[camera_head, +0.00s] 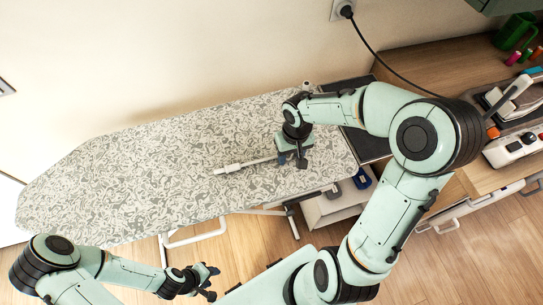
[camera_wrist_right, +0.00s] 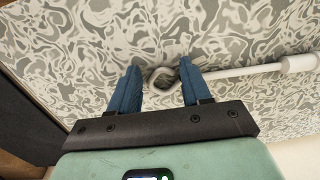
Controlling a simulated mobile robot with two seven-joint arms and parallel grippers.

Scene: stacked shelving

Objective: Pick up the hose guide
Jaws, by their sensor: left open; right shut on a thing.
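The hose guide (camera_head: 245,163) is a thin white rod with a thicker cylindrical end at the left, over the patterned ironing board (camera_head: 130,165). My right gripper (camera_head: 291,160) is at the rod's right end, low over the board. In the right wrist view the hose guide (camera_wrist_right: 240,71) has a curled, hook-like end between the blue fingers of my right gripper (camera_wrist_right: 160,75), which is shut on it. I cannot tell whether the rod touches the board. My left gripper (camera_head: 210,281) is open and empty, below the board's front edge in the picture.
An iron (camera_head: 515,98) and a white device (camera_head: 515,146) are on the wooden counter at the right. A black cord (camera_head: 375,55) runs from the wall socket (camera_head: 343,10). A white bin (camera_head: 330,208) stands under the board's right end. The board's left part is clear.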

